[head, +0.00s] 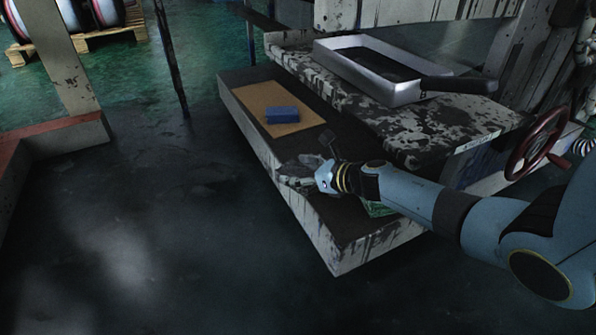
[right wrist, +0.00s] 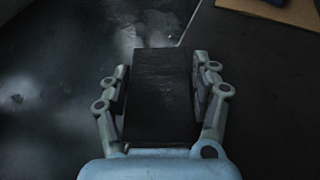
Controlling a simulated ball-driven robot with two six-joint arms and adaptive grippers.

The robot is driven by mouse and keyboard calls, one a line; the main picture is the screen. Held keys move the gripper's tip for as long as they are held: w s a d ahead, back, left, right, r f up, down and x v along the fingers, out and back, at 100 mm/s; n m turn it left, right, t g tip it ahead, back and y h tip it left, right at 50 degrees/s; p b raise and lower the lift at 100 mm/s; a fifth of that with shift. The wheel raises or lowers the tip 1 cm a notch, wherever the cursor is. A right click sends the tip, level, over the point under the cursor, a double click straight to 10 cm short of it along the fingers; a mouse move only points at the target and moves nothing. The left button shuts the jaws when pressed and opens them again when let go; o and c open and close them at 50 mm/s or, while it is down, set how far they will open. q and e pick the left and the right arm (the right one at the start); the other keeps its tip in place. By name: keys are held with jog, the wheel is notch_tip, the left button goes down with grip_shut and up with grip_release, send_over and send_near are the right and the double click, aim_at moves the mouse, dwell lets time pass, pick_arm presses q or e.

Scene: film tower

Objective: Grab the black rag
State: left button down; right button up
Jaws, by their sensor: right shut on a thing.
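The black rag (right wrist: 160,95) shows in the right wrist view as a dark, block-like shape between the fingers. My right gripper (right wrist: 162,88) is shut on it, with a finger on each side. In the head view my right gripper (head: 298,172) is over the front part of the low step, near its left edge. The rag is hard to make out there against the dark step and the fingers. I cannot tell whether the rag touches the step. My left gripper is not in view.
A blue block (head: 282,115) lies on a brown board (head: 256,97) on the low step (head: 352,232). A metal tray (head: 403,92) stands on the higher stained ledge. A red handwheel (head: 537,145) is at right. The dark floor at left is clear.

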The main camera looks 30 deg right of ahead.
jog(key=o, duration=1.3)
jog(key=shift+c, duration=0.2)
jog(key=v, duration=1.2)
